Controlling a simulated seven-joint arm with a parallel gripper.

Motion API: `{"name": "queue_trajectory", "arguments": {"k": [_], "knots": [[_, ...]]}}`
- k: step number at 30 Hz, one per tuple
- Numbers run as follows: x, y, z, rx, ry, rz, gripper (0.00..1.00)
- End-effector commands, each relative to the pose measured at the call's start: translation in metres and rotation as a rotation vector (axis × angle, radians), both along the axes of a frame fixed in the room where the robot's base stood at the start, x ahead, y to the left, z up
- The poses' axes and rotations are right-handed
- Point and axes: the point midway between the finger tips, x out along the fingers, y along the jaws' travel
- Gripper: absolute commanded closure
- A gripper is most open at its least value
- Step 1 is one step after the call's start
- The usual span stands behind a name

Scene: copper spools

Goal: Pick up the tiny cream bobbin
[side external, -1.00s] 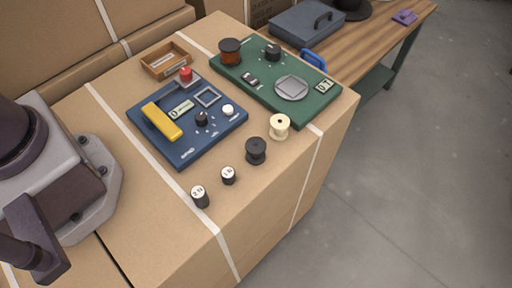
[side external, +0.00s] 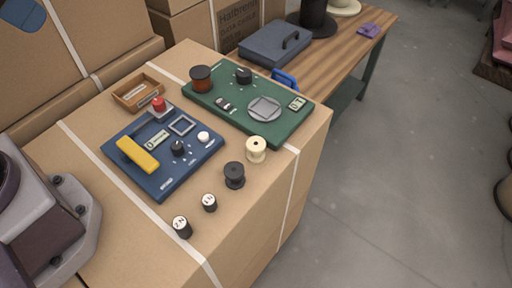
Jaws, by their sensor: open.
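The tiny cream bobbin (side external: 256,150) stands upright on the cardboard box top (side external: 120,230), just in front of the green panel's near edge. A black bobbin (side external: 235,175) stands close to it, nearer the camera and a little left, with a small gap between them. My gripper is not in this view. Nothing touches or covers the cream bobbin.
The blue panel (side external: 160,180) has a yellow handle. Two small black weights (side external: 182,227) stand in front. A wooden tray (side external: 138,92) lies behind. The box edge is right of the bobbin.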

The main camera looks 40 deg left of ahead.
Motion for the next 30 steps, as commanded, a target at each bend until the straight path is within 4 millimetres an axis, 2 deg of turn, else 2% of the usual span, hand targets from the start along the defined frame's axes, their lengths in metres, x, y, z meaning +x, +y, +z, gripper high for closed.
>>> {"name": "queue_trajectory", "arguments": {"k": [14, 18, 27, 30], "knots": [[0.000, 0.000, 0.000, 0.000, 0.000, 0.000, 0.57], [0.000, 0.000, 0.000, 0.000, 0.000, 0.000, 0.28], [0.000, -0.002, 0.000, 0.000, 0.001, -0.009, 0.26], [0.003, -0.009, -0.011, 0.000, 0.057, -0.047, 0.26]]}}
